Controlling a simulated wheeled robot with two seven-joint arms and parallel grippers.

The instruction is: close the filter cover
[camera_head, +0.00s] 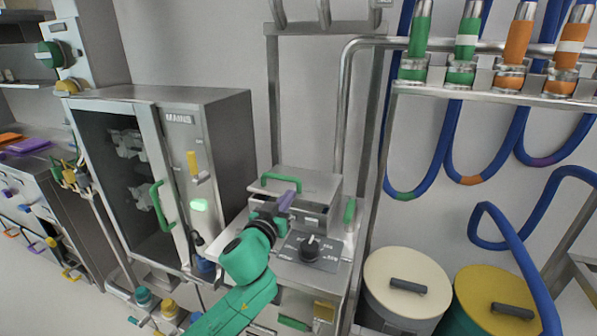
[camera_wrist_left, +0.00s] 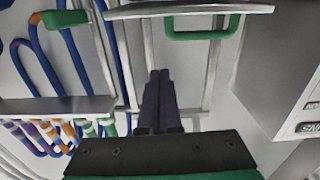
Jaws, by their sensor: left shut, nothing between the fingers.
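The filter cover (camera_head: 315,184) is a grey metal lid with a green bar handle (camera_head: 281,179) on top. In the left wrist view a metal plate edge (camera_wrist_left: 140,11) with a green handle (camera_wrist_left: 201,34) crosses the top. My left gripper (camera_head: 288,199) is shut and empty, its dark purple fingers at the front of the cover; contact is unclear. The fingers also show in the left wrist view (camera_wrist_left: 159,75). My right gripper is not in view.
A control panel with a black knob (camera_head: 310,248) lies below the box. A grey cabinet marked MAINS (camera_head: 222,135) stands left. A cream-lidded bin (camera_head: 407,274) and a yellow-lidded bin (camera_head: 490,288) stand right. Blue hoses (camera_head: 446,150) hang behind.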

